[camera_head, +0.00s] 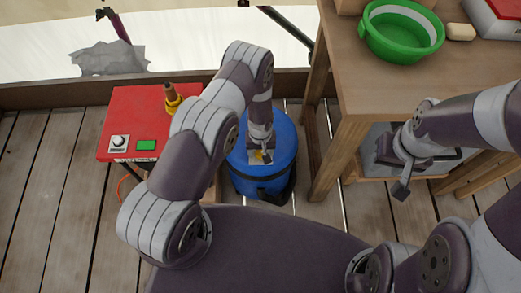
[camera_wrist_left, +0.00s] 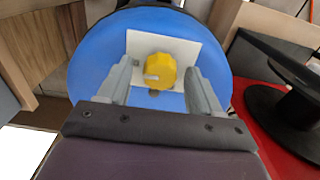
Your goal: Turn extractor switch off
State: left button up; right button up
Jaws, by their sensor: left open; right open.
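The blue drum-shaped extractor (camera_head: 262,180) stands on the deck between a red box and the wooden table. A yellow round switch knob (camera_wrist_left: 160,73) sits on a white plate (camera_wrist_left: 186,50) on its top. The knob has a pale mark toward its left side in the left wrist view. My left gripper (camera_wrist_left: 160,66) is open, with one finger on each side of the knob and visible gaps between. In the head view my left gripper (camera_head: 262,150) partly hides the plate and knob. My right gripper (camera_head: 395,168) is open and empty by the table's front side.
The red box (camera_head: 112,128) with a white dial and green panel stands left of the extractor. The wooden table (camera_head: 365,90) at right holds a green basin (camera_head: 400,45). A grey object (camera_head: 372,150) stands beneath it. Plank floor at left is clear.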

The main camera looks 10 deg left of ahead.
pick_arm(q)
jog(key=c, duration=1)
jog(key=shift+c, duration=0.2)
jog(key=shift+n, duration=0.3)
jog(key=n, duration=0.3)
jog(key=shift+n+b, duration=0.35)
jog(key=shift+n, duration=0.05)
jog(key=n, duration=0.4)
jog(key=shift+b, duration=0.3)
jog(key=n, duration=0.5)
jog(key=shift+n+b, duration=0.35)
jog(key=shift+n, duration=1.85)
